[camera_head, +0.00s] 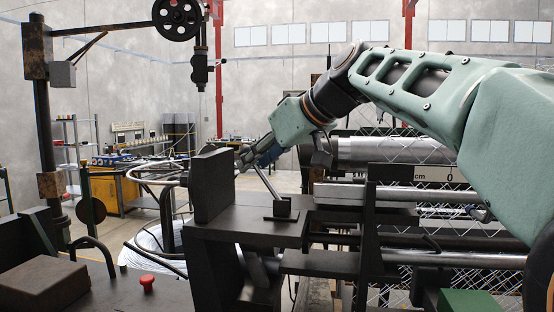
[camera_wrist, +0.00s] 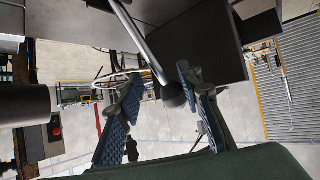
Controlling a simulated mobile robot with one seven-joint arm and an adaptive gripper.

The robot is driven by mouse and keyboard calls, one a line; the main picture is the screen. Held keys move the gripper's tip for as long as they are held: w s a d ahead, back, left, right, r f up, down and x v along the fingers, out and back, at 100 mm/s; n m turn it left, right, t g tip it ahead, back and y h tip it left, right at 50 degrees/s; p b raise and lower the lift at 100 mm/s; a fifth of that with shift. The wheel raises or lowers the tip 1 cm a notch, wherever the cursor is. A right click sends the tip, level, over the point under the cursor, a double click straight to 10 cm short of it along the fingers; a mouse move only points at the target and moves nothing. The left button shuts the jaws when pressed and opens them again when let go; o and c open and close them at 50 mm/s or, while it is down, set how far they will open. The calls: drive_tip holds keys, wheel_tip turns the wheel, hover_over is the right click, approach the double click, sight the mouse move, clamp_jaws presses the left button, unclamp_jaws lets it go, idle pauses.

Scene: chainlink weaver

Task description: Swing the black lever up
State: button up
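The black lever is a thin grey rod (camera_head: 266,181) rising up and left from a small dark block (camera_head: 282,208) on the dark machine plate. In the wrist view its rod (camera_wrist: 141,42) runs down to a round black knob (camera_wrist: 173,95). My gripper (camera_head: 243,158) is at the lever's upper end, reaching in from the right. In the wrist view my gripper (camera_wrist: 159,76) is open, with the knob between its blue padded fingers, nearer the right finger. A gap shows to the left finger; contact with the right finger cannot be told. The knob is hidden in the head view.
A dark upright plate (camera_head: 212,186) stands just left of the lever. Metal rollers (camera_head: 395,151) and bars lie to the right, under my arm. A red button (camera_head: 147,282) is at the front left. A yellow cabinet (camera_head: 108,192) stands behind. The air above the lever's block looks mostly free.

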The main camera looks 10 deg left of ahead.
drive_tip(key=v, duration=1.2)
